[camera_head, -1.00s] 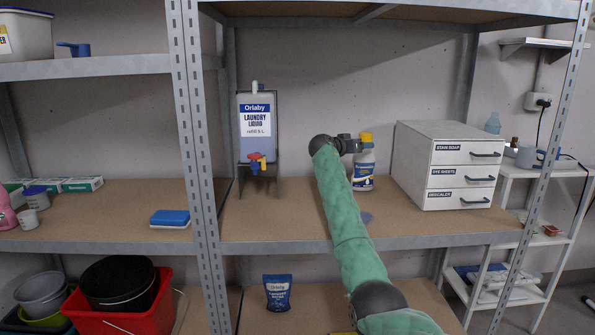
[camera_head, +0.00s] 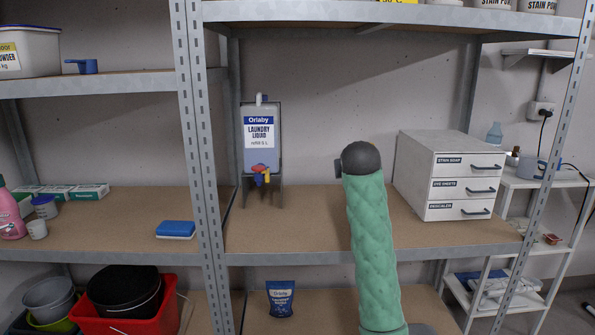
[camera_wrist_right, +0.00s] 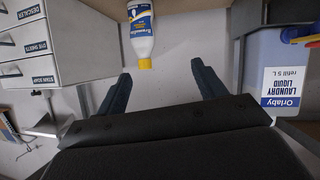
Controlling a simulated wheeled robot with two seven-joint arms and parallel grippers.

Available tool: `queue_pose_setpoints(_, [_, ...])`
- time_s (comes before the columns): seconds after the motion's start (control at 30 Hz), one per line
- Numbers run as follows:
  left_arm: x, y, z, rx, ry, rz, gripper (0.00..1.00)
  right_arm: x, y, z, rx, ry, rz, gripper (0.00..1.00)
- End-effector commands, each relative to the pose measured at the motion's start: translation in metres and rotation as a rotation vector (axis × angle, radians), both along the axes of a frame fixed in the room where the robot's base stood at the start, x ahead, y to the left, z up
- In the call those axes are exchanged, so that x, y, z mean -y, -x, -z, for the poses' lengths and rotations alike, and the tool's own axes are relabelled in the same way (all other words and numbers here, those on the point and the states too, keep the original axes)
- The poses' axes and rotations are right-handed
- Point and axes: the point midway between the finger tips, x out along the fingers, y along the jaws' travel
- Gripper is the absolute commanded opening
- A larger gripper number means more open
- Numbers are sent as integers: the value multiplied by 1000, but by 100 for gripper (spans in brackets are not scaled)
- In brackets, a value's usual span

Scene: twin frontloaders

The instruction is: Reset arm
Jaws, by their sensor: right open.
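My right arm (camera_head: 373,250), in a green sleeve, rises in front of the middle shelf in the head view. Its dark wrist hides nearly all of the gripper there. In the right wrist view my right gripper (camera_wrist_right: 160,72) is open, its two fingers apart with nothing between them. A white and blue bottle with a yellow cap (camera_wrist_right: 140,32) stands beyond the fingertips, apart from them, shown upside down in that view. In the head view this bottle is hidden behind my arm. My left gripper is not in view.
A laundry liquid dispenser (camera_head: 260,142) stands left of my arm on the middle shelf (camera_head: 290,222). A white drawer unit (camera_head: 440,178) stands close on the right. Metal uprights (camera_head: 196,160) and an upper shelf edge (camera_head: 390,15) bound the bay. Shelf space between dispenser and arm is clear.

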Motion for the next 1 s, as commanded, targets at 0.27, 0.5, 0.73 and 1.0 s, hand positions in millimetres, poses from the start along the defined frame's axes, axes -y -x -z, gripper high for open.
queue_pose_setpoints(0.27, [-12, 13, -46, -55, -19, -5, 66, -12, 74, 59, -71, -33, -120, 70])
queue_pose_setpoints(0.5, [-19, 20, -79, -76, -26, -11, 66, -20, 140, 106, -137, -68, -194, 70])
queue_pose_setpoints(0.73, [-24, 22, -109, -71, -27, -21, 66, -26, 203, 147, -207, -98, -243, 70])
queue_pose_setpoints(1.0, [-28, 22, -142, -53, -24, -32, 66, -27, 277, 191, -303, -123, -276, 70])
